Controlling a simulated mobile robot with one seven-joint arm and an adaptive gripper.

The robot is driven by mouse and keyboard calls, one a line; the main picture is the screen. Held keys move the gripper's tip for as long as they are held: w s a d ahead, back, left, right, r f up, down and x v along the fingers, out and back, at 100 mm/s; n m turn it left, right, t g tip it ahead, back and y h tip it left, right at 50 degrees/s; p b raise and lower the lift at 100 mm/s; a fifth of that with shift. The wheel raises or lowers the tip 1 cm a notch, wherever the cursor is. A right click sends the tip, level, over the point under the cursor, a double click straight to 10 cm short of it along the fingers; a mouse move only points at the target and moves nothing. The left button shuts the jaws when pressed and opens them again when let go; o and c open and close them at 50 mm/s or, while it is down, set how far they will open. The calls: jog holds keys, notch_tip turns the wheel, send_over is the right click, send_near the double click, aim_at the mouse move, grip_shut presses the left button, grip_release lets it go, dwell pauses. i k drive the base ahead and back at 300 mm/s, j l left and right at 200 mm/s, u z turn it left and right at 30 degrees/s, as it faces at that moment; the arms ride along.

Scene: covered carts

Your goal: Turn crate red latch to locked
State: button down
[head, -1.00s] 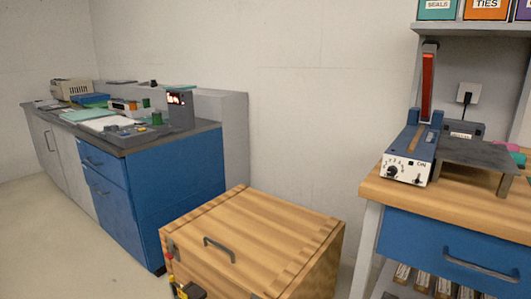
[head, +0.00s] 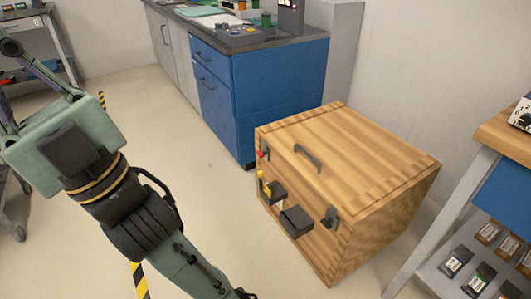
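A wooden crate (head: 345,170) stands on the floor right of centre, its lid closed and a dark handle (head: 308,156) on top. On its front face, near the upper left corner, is a small red part (head: 260,154) with grey metal beside it. This looks like the red latch, but it is too small to tell how it is turned. A yellow and black part (head: 270,189) sits lower on the same face. A grey latch (head: 330,217) is near the right front corner. My arm crosses the left side, apart from the crate. I cannot make out my gripper.
A dark box-shaped part (head: 296,221) juts from the crate's front. A blue cabinet (head: 270,95) stands behind the crate, and a workbench (head: 508,140) is at right. A grey cart (head: 35,20) is at upper left. Open floor lies left of the crate.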

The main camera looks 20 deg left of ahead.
aim_at(261, 154)
jog(key=i+j+u, duration=0.1)
jog(key=j, duration=0.3)
jog(key=i+j+u, duration=0.1)
jog(key=j, duration=0.35)
jog(key=i+j, duration=0.2)
jog(key=j, duration=0.2)
jog(key=i+j+u, duration=0.15)
jog(key=j, duration=0.25)
jog(key=i+j+u, duration=0.1)
jog(key=j, duration=0.25)
jog(key=i+l, duration=0.3)
jog(key=i, duration=0.2)
jog(key=j+u, duration=0.05)
